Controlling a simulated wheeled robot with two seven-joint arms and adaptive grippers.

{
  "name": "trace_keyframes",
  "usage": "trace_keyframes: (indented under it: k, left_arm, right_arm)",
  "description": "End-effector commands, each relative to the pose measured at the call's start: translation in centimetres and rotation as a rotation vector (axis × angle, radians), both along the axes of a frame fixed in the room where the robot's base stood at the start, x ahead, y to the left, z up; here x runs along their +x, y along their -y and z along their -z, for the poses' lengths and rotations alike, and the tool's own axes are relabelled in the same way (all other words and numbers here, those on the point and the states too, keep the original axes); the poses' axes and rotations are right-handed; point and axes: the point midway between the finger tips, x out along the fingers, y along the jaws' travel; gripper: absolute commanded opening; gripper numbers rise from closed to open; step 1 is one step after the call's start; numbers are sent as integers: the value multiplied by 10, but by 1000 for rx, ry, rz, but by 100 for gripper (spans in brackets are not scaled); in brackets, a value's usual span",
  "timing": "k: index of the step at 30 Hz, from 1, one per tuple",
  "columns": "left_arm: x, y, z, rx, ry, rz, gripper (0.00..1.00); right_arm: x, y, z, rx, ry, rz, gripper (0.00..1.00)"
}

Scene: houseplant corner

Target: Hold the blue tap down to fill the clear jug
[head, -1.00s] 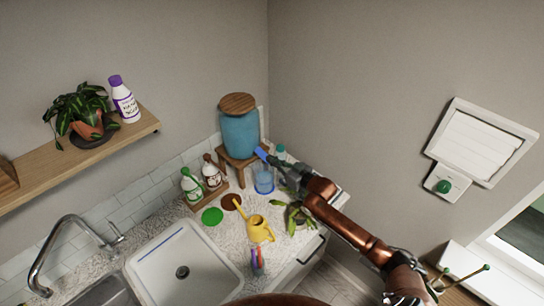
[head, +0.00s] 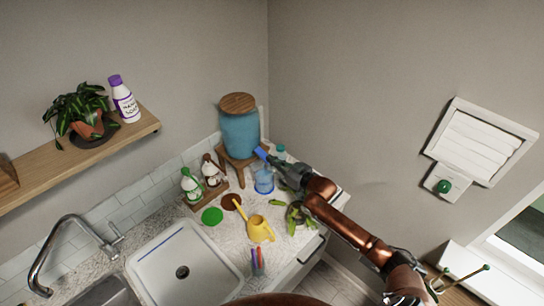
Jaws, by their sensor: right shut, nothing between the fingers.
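The blue tap (head: 261,153) sticks out from the lower front of the blue dispenser (head: 240,135), which has a wooden lid and stands on a small wooden stand. The clear jug (head: 264,182) stands on the counter below the tap and looks bluish; its water level is too small to tell. My right gripper (head: 272,160) is shut and empty, with its fingertips at the tap; whether they press on it cannot be made out. My left gripper is not in view.
The white sink (head: 185,265) lies front left. A wall shelf (head: 85,155) holds a potted plant and a white bottle.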

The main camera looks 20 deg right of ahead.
Motion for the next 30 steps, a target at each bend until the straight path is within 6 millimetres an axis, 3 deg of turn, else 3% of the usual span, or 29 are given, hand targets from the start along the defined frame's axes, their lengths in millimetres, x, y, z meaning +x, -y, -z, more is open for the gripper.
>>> trace_keyframes:
  k: [5, 13, 15, 21, 30]
  left_arm:
    - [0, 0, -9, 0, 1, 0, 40]
    - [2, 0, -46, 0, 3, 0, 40]
    - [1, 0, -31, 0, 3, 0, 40]
    - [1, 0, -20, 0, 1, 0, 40]
    - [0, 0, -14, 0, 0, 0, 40]
  right_arm:
    - [-1, 0, -9, 0, -1, -1, 0]
    - [-5, 0, -48, -1, 0, -7, 0]
    - [-25, 9, -34, -3, -3, -6, 0]
    - [-65, 28, -31, -2, -2, -5, 0]
    - [-95, 42, -34, -1, 1, -4, 0]
